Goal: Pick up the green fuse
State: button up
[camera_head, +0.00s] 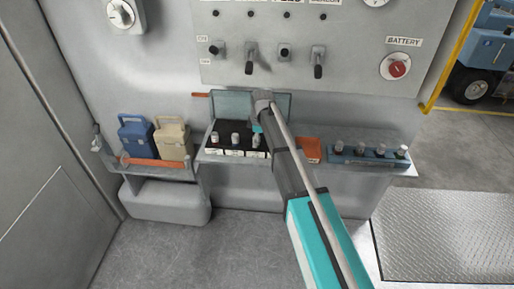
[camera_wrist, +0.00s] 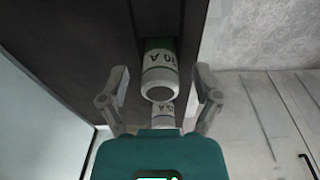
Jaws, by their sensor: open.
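In the wrist view, a fuse (camera_wrist: 160,66) with a green part and a white, upside-down label ending in "0 A" lies between the finger pads. My gripper (camera_wrist: 160,78) is open, with one finger on each side of the fuse and a visible gap on both sides. A second white-labelled fuse (camera_wrist: 163,114) shows just below it, nearer the palm. In the head view, my arm reaches over an open case (camera_head: 213,152) holding several white-capped fuses. The green fuse and my fingertips cannot be made out there, behind my arm.
A blue strip (camera_head: 372,157) with several grey-topped pieces sits right of my arm, beside an orange item (camera_head: 309,149). Blue (camera_head: 135,137) and beige (camera_head: 173,141) containers stand left. The control panel (camera_head: 345,62) rises behind.

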jog(key=shift+a+f, duration=0.1)
jog(key=shift+f, duration=0.3)
dwell(0.3)
grip_shut()
jog(key=shift+r, duration=0.2)
notch_tip(320, 180, up, 3)
jog(key=p, duration=0.3)
jog(key=s+d+r+p, duration=0.2)
jog(key=s+r+p, duration=0.7)
jog(key=s, duration=0.4)
jog(key=shift+s+d+r+p, duration=0.35)
dwell(0.4)
